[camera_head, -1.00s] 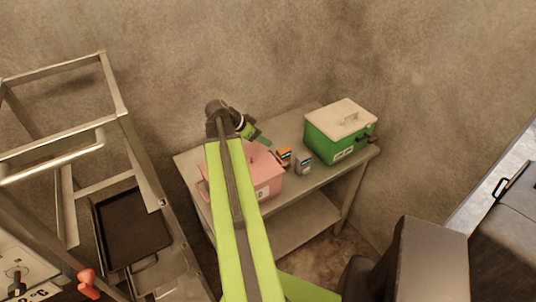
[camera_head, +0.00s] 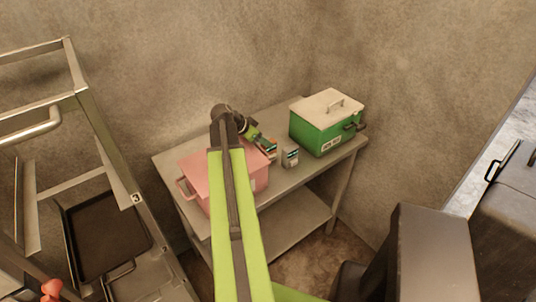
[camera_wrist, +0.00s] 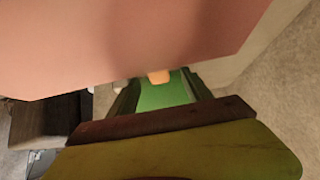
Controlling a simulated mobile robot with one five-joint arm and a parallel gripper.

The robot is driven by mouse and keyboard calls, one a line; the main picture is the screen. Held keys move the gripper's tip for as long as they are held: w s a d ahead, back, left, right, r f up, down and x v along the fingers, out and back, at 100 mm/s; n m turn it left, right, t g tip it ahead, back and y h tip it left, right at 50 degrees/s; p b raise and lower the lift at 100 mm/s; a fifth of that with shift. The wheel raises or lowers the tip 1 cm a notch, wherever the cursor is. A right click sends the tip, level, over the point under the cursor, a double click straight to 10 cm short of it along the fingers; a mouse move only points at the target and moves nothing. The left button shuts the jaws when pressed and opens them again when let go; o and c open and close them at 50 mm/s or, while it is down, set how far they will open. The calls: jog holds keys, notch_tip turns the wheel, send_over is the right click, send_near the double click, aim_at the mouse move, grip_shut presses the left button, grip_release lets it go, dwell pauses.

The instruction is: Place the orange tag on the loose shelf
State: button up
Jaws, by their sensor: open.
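My gripper (camera_head: 263,142) is open, above the table beside the pink box (camera_head: 195,172). Its tip is close to or overlapping a small teal and orange item (camera_head: 271,152) on the table. I cannot tell whether they touch. In the wrist view a small orange patch (camera_wrist: 158,77) shows beyond a green surface, just under the edge of the pink box (camera_wrist: 130,40); it may be the orange tag. The loose shelf cannot be picked out for sure; a metal rack (camera_head: 88,105) with a dark tray (camera_head: 105,240) stands at the left.
A green box with a pale lid (camera_head: 322,138) stands at the table's back right. A small white and teal item (camera_head: 290,157) stands in front of it. The table (camera_head: 300,176) has a bare lower shelf (camera_head: 290,228). Walls close off the back.

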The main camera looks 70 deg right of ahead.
aim_at(269, 150)
jog(key=b+x, duration=0.3)
jog(key=x, duration=0.2)
jog(key=shift+a, duration=0.15)
jog(key=shift+s+r, duration=0.1)
jog(key=shift+r, duration=0.1)
jog(key=shift+c, duration=0.5)
grip_shut()
